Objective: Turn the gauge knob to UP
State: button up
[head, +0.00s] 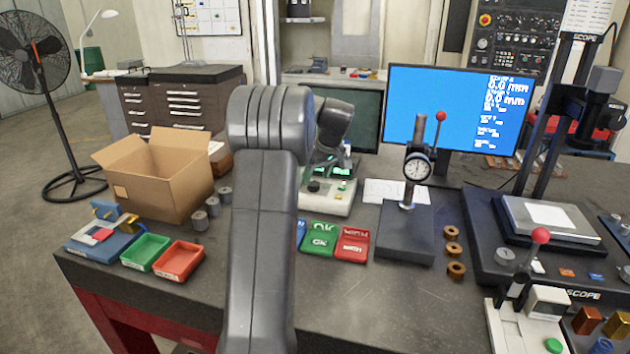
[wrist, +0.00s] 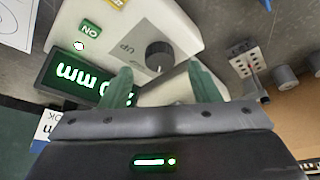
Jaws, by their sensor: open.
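The gauge box (wrist: 185,25) is a pale unit on the bench; it also shows in the head view (head: 326,203), partly behind my arm. Its round dark gauge knob (wrist: 158,55) sits on a grey panel with the word UP (wrist: 127,49) beside it. I cannot clearly tell which way the knob points. The box also has a green ON button (wrist: 90,29) and a lit green mm display (wrist: 80,78). My gripper (wrist: 159,67) is open and empty, its two green fingers on either side of the knob's near side in the picture, apart from it.
A dial gauge stand (head: 405,235) is right of the box. Green and red pads (head: 352,245) lie in front of it. A cardboard box (head: 155,185) and small metal cylinders (head: 200,220) are at left. The front middle bench is clear.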

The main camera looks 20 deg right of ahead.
aim_at(314, 184)
jog(key=shift+x, duration=1.6)
jog(key=c, duration=1)
